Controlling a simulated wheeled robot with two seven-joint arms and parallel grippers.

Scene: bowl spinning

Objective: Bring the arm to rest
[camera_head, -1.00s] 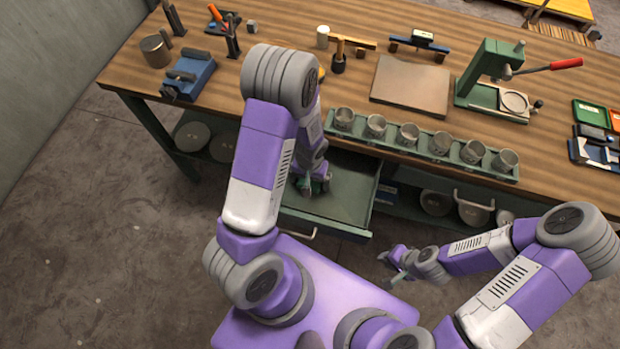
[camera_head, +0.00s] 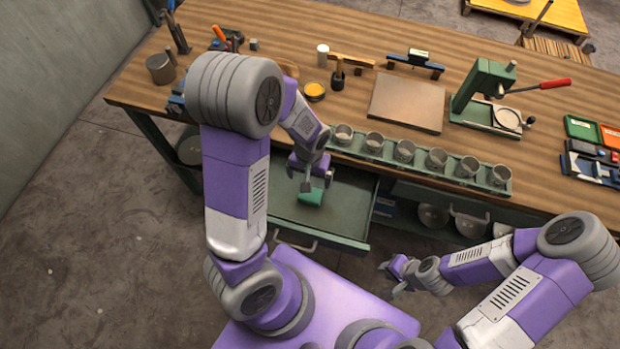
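My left arm reaches over the open drawer (camera_head: 345,220) in the bench front. My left gripper (camera_head: 317,186) points down above the drawer, its fingers apart. A small green object (camera_head: 312,198) lies in the drawer just below those fingers. I see nothing between the fingers, though the view is small. My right gripper (camera_head: 388,281) hangs in front of the bench, to the right of the drawer, with its fingers apart and empty.
A green rack (camera_head: 335,147) with several grey cups runs along the bench's front edge. A press (camera_head: 485,95) with a red handle, a flat board (camera_head: 408,102), a mallet (camera_head: 338,77) and a yellow-topped tin (camera_head: 314,91) stand on the bench (camera_head: 260,20). Floor at left is clear.

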